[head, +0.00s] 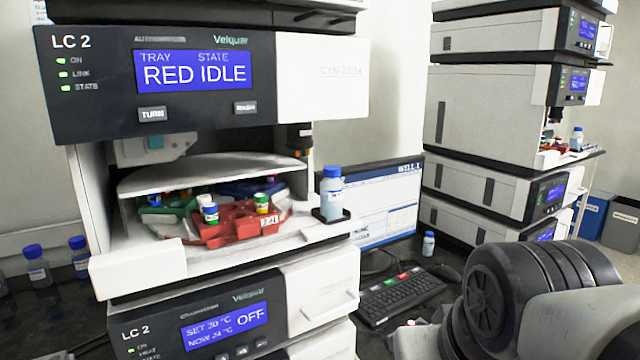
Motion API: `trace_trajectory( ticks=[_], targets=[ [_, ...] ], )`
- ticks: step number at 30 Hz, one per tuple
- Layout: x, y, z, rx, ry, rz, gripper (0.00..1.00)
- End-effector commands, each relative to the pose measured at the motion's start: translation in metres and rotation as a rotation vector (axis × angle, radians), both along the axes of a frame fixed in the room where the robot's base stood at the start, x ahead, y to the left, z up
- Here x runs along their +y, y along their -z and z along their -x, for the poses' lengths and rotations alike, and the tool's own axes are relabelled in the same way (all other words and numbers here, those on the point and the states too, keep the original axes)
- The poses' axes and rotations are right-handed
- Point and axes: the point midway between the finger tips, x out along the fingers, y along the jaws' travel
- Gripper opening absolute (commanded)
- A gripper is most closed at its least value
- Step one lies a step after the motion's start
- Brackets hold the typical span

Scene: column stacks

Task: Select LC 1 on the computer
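The computer monitor (392,190) stands behind the LC 2 stack, its left part hidden by the stack. Its screen is lit with a blue header and a pale table-like page, too small to read fully. The keyboard (398,300) lies in front of it, with a red and a green key among the dark keys. A dark mouse (443,271) lies at the keyboard's right. A dark, ribbed part of my arm shows at the lower right; my gripper is not in view.
The LC 2 stack (85,120) fills the left; its display (195,70) reads RED IDLE. Its open tray (140,268) holds coloured racks with vials. A blue-capped bottle (333,195) stands at its edge, another small bottle (428,244) by the monitor. A second stack (485,115) stands right.

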Motion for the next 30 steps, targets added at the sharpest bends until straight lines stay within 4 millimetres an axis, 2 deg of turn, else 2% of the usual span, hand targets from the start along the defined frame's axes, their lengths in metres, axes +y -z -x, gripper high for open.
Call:
trace_trajectory(
  ticks=[1,6,30],
  targets=[
    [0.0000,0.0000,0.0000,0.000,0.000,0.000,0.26],
    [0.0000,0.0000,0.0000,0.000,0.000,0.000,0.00],
    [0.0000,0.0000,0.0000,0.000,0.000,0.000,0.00]
  ],
)
